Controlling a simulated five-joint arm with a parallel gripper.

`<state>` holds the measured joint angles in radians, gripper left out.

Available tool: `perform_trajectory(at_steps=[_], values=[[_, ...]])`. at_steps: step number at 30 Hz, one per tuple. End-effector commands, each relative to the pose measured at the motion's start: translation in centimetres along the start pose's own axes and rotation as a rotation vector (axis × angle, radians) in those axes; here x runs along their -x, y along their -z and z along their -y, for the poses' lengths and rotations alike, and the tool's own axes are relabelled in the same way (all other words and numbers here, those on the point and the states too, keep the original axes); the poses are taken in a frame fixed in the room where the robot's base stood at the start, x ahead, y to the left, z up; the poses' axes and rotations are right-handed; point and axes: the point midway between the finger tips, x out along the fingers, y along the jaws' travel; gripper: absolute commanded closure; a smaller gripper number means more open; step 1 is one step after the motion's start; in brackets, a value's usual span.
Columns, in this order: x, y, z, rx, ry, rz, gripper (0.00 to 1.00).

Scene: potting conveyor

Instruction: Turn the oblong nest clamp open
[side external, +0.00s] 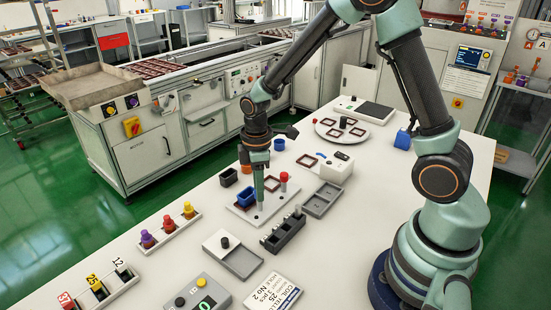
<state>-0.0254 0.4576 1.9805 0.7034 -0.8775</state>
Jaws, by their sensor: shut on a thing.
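A white nest plate (240,212) lies on the table below my arm. A red-topped peg (284,178) stands upright to the right of the fingers.
A black box (229,176) stands behind the plate. A dark grey slotted block (283,235) is close in front on the right, and a grey tray (323,200) lies farther right. A rack of coloured knobs (170,229) is at left. Bare table lies between.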

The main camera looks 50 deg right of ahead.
Motion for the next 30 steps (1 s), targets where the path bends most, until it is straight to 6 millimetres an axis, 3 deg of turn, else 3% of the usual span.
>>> perform_trajectory(at_steps=[30], values=[[0.13, 0.01, 0.01, -0.931, 0.0, 0.001, 1.0]])
